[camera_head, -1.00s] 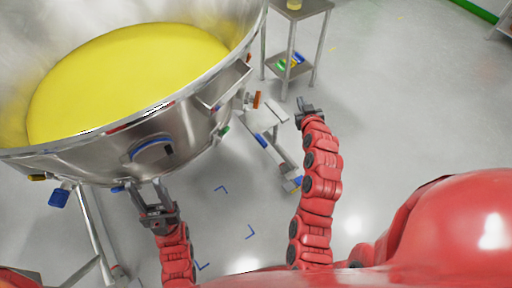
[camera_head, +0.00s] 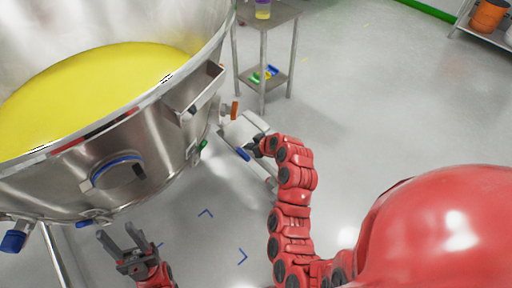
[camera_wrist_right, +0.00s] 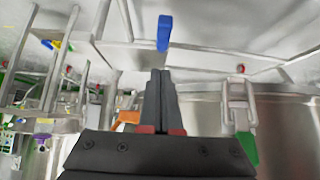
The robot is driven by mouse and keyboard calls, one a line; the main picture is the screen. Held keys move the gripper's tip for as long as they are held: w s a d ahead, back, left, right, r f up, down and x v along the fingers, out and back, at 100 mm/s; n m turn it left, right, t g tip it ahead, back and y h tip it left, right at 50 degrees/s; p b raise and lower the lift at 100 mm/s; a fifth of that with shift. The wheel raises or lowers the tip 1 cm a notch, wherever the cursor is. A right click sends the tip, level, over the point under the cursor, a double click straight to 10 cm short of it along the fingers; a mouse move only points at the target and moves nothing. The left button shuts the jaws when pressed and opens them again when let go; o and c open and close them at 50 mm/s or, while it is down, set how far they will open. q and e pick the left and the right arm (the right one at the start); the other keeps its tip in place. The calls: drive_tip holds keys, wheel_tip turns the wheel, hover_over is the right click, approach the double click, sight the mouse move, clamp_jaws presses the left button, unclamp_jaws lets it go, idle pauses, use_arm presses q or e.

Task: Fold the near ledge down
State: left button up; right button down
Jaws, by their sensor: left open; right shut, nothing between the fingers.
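A pale panel (camera_head: 240,132) with a blue tab (camera_head: 243,154) sticks out beside the big steel vessel (camera_head: 150,140); it looks like the ledge, though I cannot be sure. My right gripper (camera_head: 253,147) is shut and empty, close to the panel and tab; contact cannot be told. In the right wrist view, its shut fingers (camera_wrist_right: 160,75) point toward a blue tab (camera_wrist_right: 164,33) on a pale edge, with a gap in the picture between them. My left gripper (camera_head: 119,236) is open and empty, below the vessel's round blue-edged port (camera_head: 117,172).
The vessel holds yellow material (camera_head: 85,85) and has a boxy steel bracket (camera_head: 198,92) on its rim. An orange handle (camera_head: 234,110) is near the panel. A steel stand (camera_head: 262,25) is behind. Open floor lies to the right.

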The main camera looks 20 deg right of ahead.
sight(244, 153)
drive_tip(key=f, duration=0.1)
drive_tip(key=w+f, duration=0.1)
drive_tip(key=f, duration=0.2)
drive_tip(key=shift+w+a+b, duration=0.15)
drive_tip(key=shift+a+b, duration=0.15)
drive_tip(key=shift+f, duration=0.75)
drive_tip(key=shift+f, duration=0.15)
